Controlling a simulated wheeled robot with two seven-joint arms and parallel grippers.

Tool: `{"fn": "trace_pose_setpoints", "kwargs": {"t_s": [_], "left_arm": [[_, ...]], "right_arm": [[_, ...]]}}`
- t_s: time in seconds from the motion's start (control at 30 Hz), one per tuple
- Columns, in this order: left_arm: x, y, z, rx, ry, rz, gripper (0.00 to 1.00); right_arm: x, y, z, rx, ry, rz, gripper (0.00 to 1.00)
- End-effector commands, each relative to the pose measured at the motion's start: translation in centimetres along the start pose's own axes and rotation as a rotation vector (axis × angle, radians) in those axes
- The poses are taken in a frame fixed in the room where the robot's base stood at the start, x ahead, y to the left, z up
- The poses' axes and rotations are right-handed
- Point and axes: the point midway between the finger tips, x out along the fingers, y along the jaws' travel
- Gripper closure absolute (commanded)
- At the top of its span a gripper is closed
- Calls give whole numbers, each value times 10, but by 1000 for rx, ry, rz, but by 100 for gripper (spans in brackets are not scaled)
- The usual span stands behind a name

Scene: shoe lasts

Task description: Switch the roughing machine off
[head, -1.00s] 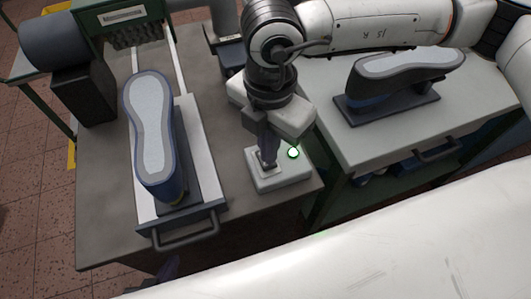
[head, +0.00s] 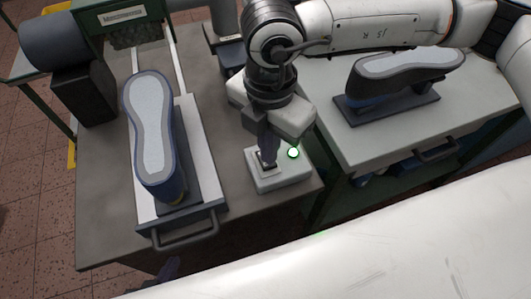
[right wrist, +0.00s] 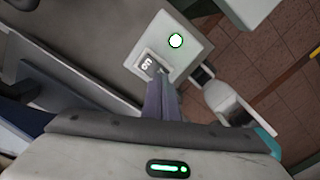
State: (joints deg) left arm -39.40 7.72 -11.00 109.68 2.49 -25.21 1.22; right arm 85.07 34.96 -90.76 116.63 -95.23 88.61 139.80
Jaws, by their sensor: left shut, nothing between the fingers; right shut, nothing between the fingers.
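The roughing machine (head: 90,24) stands at the upper left, dark green with a grey motor cylinder and a dark brush. Its pale switch box (head: 283,181) sits on the bench at the front right, with a green-ringed lamp (head: 293,152) lit. In the right wrist view, the rocker switch (right wrist: 146,62) reads "ON" beside the lit lamp (right wrist: 176,40). My right gripper (head: 267,160) is shut and empty, pointing down with its tips at the rocker; contact is unclear. My left gripper (head: 168,268) is shut and only partly visible below the bench's front edge.
A shoe on a last (head: 153,125) lies sole up on the sliding carriage (head: 212,181), left of the switch box. Another lasted shoe (head: 405,66) rests on the pale bench (head: 370,140) at the right. A white arm link fills the lower right.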

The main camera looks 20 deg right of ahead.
Motion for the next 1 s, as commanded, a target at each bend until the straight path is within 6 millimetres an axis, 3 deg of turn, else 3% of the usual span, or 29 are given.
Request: {"fn": "trace_pose_setpoints", "kwargs": {"t_s": [1.0], "left_arm": [[9, -1, 9, 0, 0, 0, 100]], "right_arm": [[12, 0, 0, 0, 0, 0, 100]]}}
